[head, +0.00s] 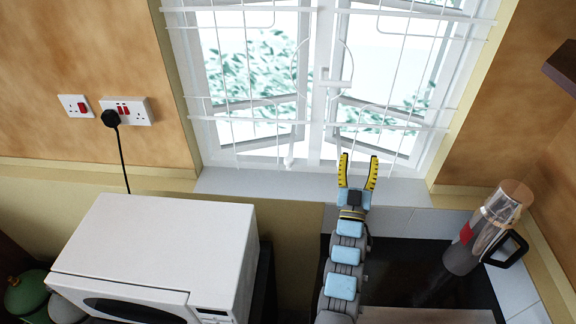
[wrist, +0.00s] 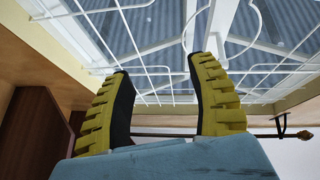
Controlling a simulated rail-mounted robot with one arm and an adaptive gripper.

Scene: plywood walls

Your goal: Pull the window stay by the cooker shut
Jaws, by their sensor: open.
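The white two-sash window (head: 319,110) is at the top middle of the head view, behind thin white bars. Both sashes stand tilted outward. A small white fitting (head: 289,160) sits at the bottom of the left sash; I cannot tell if it is a stay. No stay can be made out clearly at the right sash, where my gripper covers part of the sill. My gripper (head: 358,160) is open and empty, its yellow fingers pointing at the bottom of the right sash. In the wrist view my gripper (wrist: 161,68) is apart from the white bars (wrist: 148,60).
A white microwave (head: 160,245) stands at the left. Sockets (head: 127,110) with a plugged cable are on the left wall. A dark shelf corner (head: 562,65) juts in at right.

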